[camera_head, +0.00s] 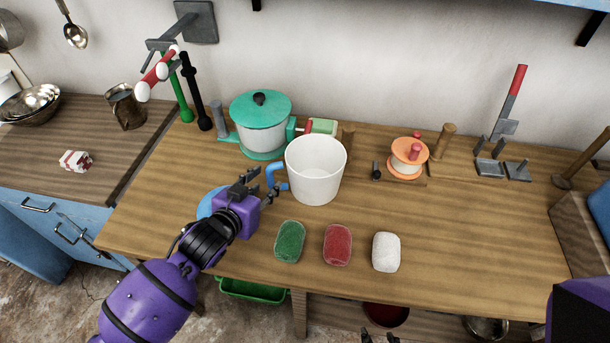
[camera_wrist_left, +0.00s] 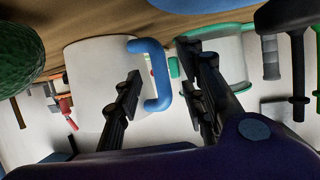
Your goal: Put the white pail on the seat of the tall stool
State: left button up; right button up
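The white pail (camera_head: 316,172) stands upright on the wooden worktop, its blue handle (camera_head: 273,176) facing left toward my left gripper. My left gripper (camera_head: 250,181) is open beside the handle. In the left wrist view, the pail (camera_wrist_left: 92,75) shows close up, and the handle (camera_wrist_left: 158,78) appears between the spread fingers of the gripper (camera_wrist_left: 163,88); I cannot tell whether they touch it. Two dark fingertips of my right gripper (camera_head: 379,336) show apart at the bottom edge, with nothing seen between them. I cannot make out the tall stool in either view.
A green-lidded pot (camera_head: 261,135) stands close behind the pail. Green (camera_head: 289,241), red (camera_head: 338,244) and white (camera_head: 386,252) blocks lie in front. A blue rounded thing (camera_head: 208,203) is partly hidden by my left gripper. An orange spool (camera_head: 408,156) stands right. The right front worktop is clear.

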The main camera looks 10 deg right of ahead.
aim_at(269, 183)
pick_arm(q)
jog(key=x, duration=0.4)
jog(key=shift+s+f, duration=0.1)
jog(key=shift+f, duration=0.15)
grip_shut()
jog(key=shift+r, duration=0.1)
